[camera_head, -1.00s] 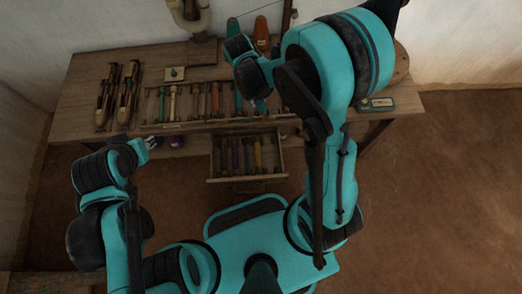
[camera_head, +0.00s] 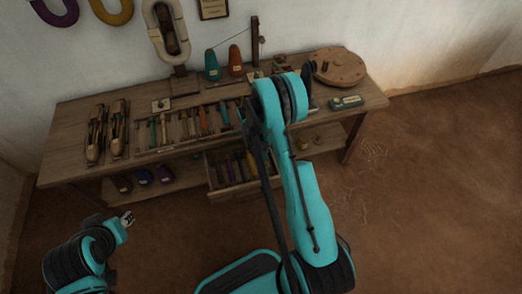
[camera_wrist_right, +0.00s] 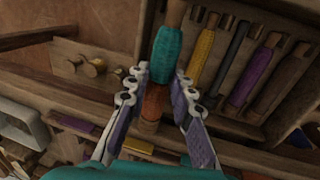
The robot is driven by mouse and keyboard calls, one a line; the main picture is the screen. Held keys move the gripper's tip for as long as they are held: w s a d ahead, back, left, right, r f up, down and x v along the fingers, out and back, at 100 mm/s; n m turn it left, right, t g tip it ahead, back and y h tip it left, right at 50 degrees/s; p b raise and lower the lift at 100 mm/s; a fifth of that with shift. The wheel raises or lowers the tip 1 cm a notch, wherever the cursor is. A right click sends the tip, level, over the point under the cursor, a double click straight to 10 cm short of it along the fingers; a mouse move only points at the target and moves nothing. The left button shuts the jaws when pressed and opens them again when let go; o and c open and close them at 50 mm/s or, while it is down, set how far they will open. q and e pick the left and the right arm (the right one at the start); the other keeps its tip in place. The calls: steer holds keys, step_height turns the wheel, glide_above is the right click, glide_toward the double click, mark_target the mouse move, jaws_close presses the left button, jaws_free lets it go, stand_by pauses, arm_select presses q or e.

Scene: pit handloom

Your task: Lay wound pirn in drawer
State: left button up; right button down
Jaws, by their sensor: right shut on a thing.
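A pirn with teal thread (camera_wrist_right: 167,55) and bare wood at its upper end is held between the fingers of my right gripper (camera_wrist_right: 160,82) in the right wrist view. In the head view that gripper and its pirn are hidden behind my arm near the bench front. The open drawer (camera_head: 222,192) hangs below the bench top, with several wound pirns in it. Beyond the held pirn, the wrist view shows yellow (camera_wrist_right: 206,50), dark and purple (camera_wrist_right: 250,80) pirns side by side. My left gripper (camera_head: 127,217) is left of the drawer, away from the bench; its opening is unclear.
The bench top holds a rack of pirns (camera_head: 186,125), shuttles (camera_head: 94,140) at left, teal (camera_head: 212,66) and orange (camera_head: 235,62) cones, and a round wooden board (camera_head: 340,67). Dark and purple things (camera_head: 145,177) lie on the lower shelf. Floor at right is clear.

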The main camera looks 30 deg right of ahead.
step_height(320, 180, down, 6)
steer(key=b, duration=0.3)
steer(key=shift+f, duration=1.55)
steer(key=c, duration=0.9)
jaws_free()
steer(key=shift+r+p, duration=2.1)
steer(key=shift+r, duration=1.9)
